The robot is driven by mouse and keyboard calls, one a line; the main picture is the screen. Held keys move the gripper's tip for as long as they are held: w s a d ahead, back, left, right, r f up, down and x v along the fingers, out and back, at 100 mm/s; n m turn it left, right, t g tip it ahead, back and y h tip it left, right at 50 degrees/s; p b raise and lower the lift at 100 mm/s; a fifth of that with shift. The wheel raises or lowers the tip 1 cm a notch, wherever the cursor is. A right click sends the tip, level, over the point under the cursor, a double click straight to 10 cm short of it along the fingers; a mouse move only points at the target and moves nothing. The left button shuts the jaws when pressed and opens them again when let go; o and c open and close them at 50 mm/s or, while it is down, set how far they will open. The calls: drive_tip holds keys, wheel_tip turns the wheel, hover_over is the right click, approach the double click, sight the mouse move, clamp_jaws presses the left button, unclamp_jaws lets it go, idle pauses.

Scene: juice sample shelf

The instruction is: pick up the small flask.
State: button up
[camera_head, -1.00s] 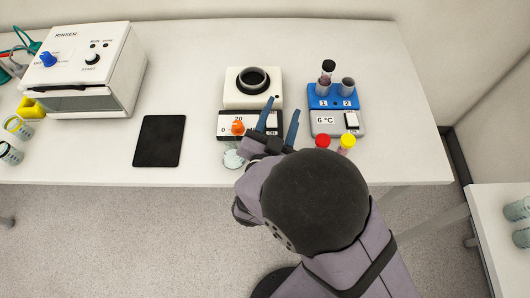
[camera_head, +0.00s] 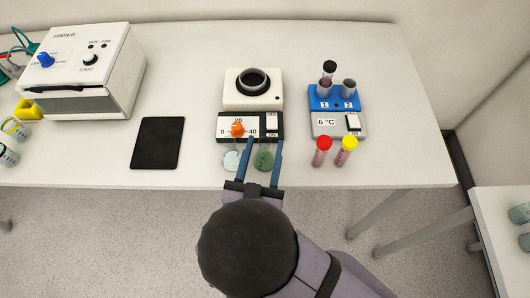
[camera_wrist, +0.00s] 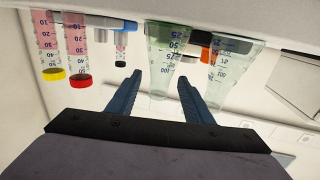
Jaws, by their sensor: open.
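Two conical flasks stand side by side at the table's front edge, before the hotplate device. One is green (camera_head: 264,159) and the other is pale and clear (camera_head: 231,161). They look alike in size, so I cannot tell which is the small one. My gripper (camera_head: 265,146) is open, with its blue fingers either side of the green flask in the head view. In the wrist view, which looks upside down, the green flask (camera_wrist: 166,58) shows between the fingertips (camera_wrist: 161,77), with gaps beside its neck. The pale flask (camera_wrist: 225,74) is to the right, outside the fingers.
A red-capped tube (camera_head: 321,152) and a yellow-capped tube (camera_head: 346,151) stand right of the flasks. Behind are the white device with an orange knob (camera_head: 237,129) and the blue tube block (camera_head: 323,98). A black mat (camera_head: 158,143) lies left; the table between it and the flasks is clear.

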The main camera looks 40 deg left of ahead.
drive_tip(key=shift+x, duration=2.65)
drive_tip(key=shift+f, duration=0.1)
drive_tip(key=shift+c, duration=0.4)
clamp_jaws()
